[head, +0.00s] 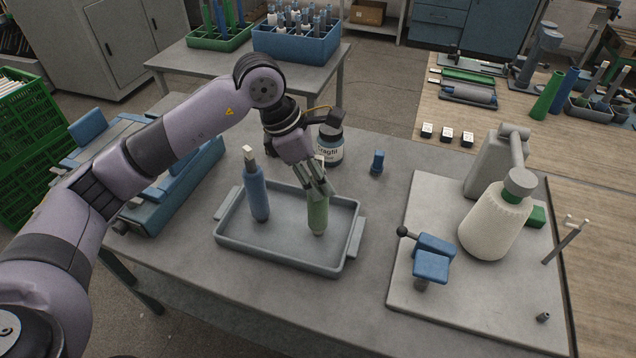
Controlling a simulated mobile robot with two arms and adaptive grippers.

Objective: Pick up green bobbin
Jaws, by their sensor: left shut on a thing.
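The green bobbin (318,216) stands upright in the grey tray (290,256), in its right half. My left gripper (317,189) comes down from above and is shut on the upper part of the green bobbin. The fingers hide some of the bobbin's top. A blue bobbin (257,193) stands in the left half of the same tray, apart from the gripper. I do not see my right gripper.
A dark labelled jar (331,146) stands close behind my left gripper. A small blue object (377,161) is behind the tray to the right. The winder with a white cone (493,226) stands on a plate at right. The table in front of the tray is clear.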

